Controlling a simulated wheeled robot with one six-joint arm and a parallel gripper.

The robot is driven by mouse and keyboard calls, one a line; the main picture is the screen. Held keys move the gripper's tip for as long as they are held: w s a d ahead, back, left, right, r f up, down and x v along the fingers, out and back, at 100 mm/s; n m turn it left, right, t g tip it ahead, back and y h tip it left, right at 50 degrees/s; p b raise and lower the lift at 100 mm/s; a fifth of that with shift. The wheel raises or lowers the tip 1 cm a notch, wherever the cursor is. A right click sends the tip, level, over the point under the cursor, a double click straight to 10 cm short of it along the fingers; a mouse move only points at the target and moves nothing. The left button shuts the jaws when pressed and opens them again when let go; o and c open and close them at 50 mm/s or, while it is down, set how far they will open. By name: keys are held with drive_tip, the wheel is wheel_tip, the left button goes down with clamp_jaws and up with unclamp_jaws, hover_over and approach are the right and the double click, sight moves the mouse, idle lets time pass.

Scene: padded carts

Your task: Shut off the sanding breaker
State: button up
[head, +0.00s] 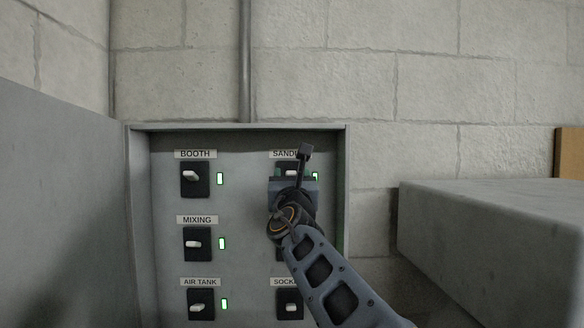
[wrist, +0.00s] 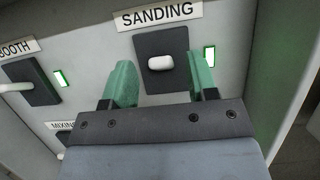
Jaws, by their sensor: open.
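The sanding breaker is a black plate with a white toggle (wrist: 160,62) under the label SANDING (wrist: 158,14) in the wrist view. Its green light (wrist: 209,55) is lit to the right of the plate. My gripper (wrist: 162,82) is open, with its two green fingers on either side of the lower part of the breaker plate. The toggle sits between and just beyond the fingertips; I cannot tell whether they touch the panel. In the head view my gripper (head: 293,178) covers most of the sanding breaker (head: 290,171) and part of its label.
The grey panel box (head: 237,128) also holds the booth (head: 195,180), mixing (head: 198,244), air tank (head: 201,305) and socket (head: 289,305) breakers. Green lights glow beside the left column. A grey cabinet (head: 500,230) stands at right. The open panel door (head: 60,200) stands at left.

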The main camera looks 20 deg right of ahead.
sight(291, 173)
drive_tip(key=shift+p+x, duration=0.35)
drive_tip(key=shift+x, duration=1.2)
drive_tip(key=c, duration=0.9)
drive_tip(key=shift+f, duration=0.15)
